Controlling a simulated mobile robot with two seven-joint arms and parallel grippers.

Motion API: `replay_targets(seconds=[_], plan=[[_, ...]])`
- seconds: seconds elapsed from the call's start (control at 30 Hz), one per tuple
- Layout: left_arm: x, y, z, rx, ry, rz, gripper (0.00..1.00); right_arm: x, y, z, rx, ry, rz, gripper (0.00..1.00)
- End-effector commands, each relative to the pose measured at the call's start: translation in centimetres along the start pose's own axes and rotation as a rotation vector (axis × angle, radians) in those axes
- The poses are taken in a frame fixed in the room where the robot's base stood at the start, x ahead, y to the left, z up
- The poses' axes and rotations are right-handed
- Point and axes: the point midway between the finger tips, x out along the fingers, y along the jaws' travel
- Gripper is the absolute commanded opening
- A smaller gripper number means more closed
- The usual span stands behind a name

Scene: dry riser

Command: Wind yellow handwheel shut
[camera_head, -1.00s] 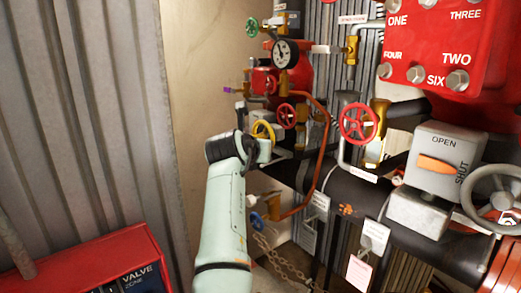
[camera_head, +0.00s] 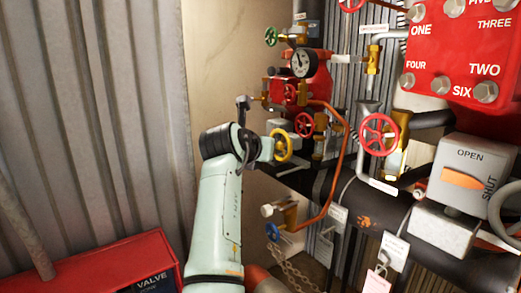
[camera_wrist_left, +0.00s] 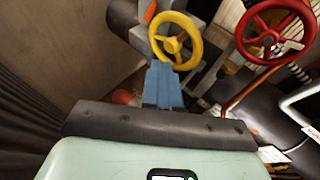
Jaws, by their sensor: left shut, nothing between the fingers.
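The yellow handwheel (camera_head: 287,147) is on the valve assembly in the middle of the head view. Its whole ring, spokes and hub show in the left wrist view (camera_wrist_left: 173,45). My left gripper (camera_wrist_left: 160,66) has blue fingers, shut with nothing between them. Their tips are at the lower edge of the yellow wheel in the wrist view; I cannot tell whether they touch it. In the head view my left arm reaches up from the bottom and its wrist end is just left of the wheel, with the fingers mostly hidden. My right gripper is not in view.
Red handwheels (camera_head: 378,135) stand right of the yellow one; one also shows in the wrist view (camera_wrist_left: 270,32). A pressure gauge (camera_head: 304,63) and green handwheel (camera_head: 271,37) are above. A blue handwheel (camera_head: 273,231) is below. An orange pipe (camera_head: 340,185) runs close by.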

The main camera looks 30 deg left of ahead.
Motion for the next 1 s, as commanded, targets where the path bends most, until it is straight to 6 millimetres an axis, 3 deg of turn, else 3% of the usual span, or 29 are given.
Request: replay_targets(seconds=[0.23, 0.4, 1.0], plan=[[4.6, -2.4, -2.5, 0.001, 0.006, 0.002, 0.0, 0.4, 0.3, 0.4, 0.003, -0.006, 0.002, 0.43], [2.5, -3.2, 1.1, -0.001, -0.01, -0.002, 0.0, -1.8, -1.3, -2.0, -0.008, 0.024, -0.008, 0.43], [3.0, -2.5, 2.4, 0.0, 0.002, 0.0, 0.0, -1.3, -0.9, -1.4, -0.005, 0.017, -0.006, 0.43]])
